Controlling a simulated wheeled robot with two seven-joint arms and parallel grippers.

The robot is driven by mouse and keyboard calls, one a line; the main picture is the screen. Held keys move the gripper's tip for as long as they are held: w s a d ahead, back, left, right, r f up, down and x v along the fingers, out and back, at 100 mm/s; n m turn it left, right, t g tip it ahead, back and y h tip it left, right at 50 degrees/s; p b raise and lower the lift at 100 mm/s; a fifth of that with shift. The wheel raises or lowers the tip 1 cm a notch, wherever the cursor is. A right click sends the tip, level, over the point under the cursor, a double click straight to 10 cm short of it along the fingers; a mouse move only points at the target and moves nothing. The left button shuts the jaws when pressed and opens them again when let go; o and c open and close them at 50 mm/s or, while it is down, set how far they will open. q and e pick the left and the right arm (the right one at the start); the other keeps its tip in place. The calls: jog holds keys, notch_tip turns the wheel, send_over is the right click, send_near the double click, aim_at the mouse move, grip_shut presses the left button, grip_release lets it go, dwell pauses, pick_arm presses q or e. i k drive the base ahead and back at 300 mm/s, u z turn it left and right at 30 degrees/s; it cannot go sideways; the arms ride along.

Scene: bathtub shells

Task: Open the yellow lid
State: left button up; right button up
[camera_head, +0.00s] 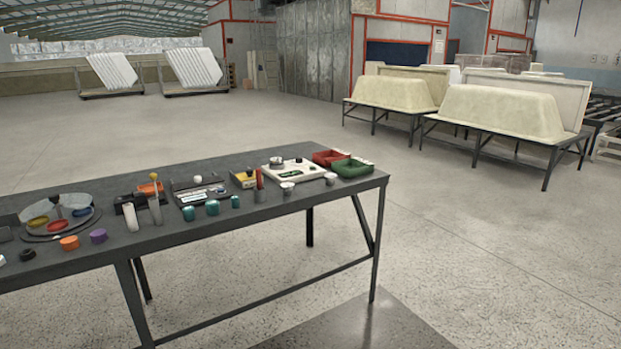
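A dark grey table (345,188) stands at the left and centre of the head view. On it, a small yellow box-like item (243,180) with a dark knob on top sits left of a white tray; it is too small to tell whether it has a separate lid. At the table's left, a round plate (30,238) under what looks like a clear cover holds a yellow piece (38,222), a red piece and a blue piece. I cannot tell which yellow thing is the lid. Neither of my grippers shows in this view.
A white tray (313,170), red bin (327,157) and green bin (352,168) are at the table's right end. Teal cups (212,208), a white cylinder (130,217) and an orange puck (69,243) line the front. Bathtub shells (500,110) stand behind right; open floor surrounds the table.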

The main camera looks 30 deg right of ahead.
aim_at(250, 175)
jog(key=z, duration=0.65)
jog(key=i, duration=1.15)
jog(key=z, duration=0.5)
jog(key=i, duration=0.8)
jog(key=u, duration=0.15)
